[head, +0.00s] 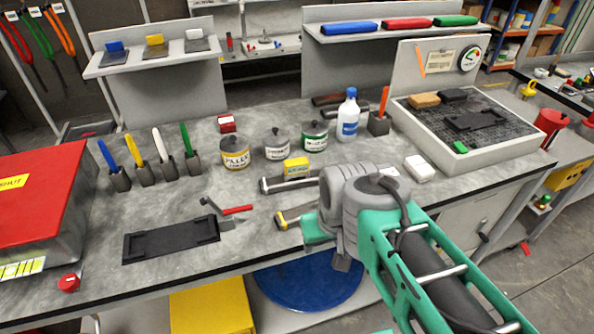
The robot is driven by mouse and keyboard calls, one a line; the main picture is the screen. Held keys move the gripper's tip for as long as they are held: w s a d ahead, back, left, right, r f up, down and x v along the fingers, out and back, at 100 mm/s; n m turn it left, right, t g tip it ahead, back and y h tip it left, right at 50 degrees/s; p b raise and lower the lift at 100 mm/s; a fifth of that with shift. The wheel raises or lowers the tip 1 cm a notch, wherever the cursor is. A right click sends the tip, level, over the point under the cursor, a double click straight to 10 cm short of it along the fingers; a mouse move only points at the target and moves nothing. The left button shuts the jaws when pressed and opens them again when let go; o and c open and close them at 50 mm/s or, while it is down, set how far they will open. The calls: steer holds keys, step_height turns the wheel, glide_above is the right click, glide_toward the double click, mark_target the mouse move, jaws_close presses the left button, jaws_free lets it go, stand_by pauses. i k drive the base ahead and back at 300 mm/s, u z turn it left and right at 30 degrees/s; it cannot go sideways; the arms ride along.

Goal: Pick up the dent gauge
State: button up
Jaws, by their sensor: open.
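I cannot tell for sure which thing is the dent gauge. A round white-faced dial (470,58) with a dark rim is on the upright grey panel at the back right, and it is the only thing that looks like a gauge. My gripper (342,260) shows only in part, below my grey wrist, in front of the bench's front edge. It is open, and I see nothing held. It is far from the dial, lower and to the left. My wrist and green arm hide part of the bench.
The grey bench (90,225) holds several cans, a blue-labelled bottle (348,115), a yellow box (296,167), a red-handled tool (236,210) and a black tray (170,240). A black-topped tray (480,122) stands right. A red case (35,195) stands left.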

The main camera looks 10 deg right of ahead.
mark_target(295, 168)
steer(key=z, duration=0.05)
steer(key=k, duration=1)
steer(key=u, duration=0.75)
steer(key=i, duration=0.65)
steer(key=u, duration=0.05)
